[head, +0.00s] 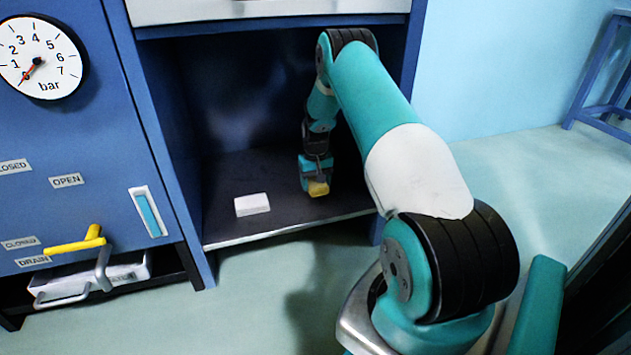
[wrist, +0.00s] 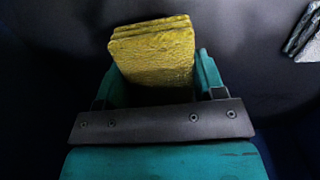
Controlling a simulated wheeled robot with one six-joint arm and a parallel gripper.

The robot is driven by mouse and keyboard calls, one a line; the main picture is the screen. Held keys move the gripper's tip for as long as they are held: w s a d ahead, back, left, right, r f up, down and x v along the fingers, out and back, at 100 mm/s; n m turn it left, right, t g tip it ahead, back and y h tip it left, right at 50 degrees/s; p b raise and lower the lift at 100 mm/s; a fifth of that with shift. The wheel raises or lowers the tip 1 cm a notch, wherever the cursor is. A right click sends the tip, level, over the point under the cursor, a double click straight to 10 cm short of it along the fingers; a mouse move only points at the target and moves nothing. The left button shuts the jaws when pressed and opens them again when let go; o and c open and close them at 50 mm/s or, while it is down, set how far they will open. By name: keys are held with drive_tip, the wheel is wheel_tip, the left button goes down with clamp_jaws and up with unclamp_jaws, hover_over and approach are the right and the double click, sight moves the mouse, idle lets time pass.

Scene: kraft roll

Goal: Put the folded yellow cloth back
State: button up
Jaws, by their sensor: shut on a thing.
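The folded yellow cloth (wrist: 153,62) is between the fingers of my gripper (wrist: 158,80) in the wrist view, with its layered far edge sticking out past the fingertips. In the head view the yellow cloth (head: 318,189) shows at the lower end of my gripper (head: 315,180). My gripper is shut on it and points down inside the dark open compartment (head: 225,220) of the blue cabinet. The cloth is low, near the compartment floor; I cannot tell whether it touches.
The cabinet's blue side post (head: 402,75) stands close to my arm on the right. A yellow-handled lever (head: 75,245) sticks out at the left. The floor between block and gripper is bare.

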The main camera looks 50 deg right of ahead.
drive_tip(key=shift+f+b, duration=0.5)
drive_tip(key=shift+f, duration=0.45)
drive_tip(key=shift+f, duration=0.55)
drive_tip(key=o, duration=1)
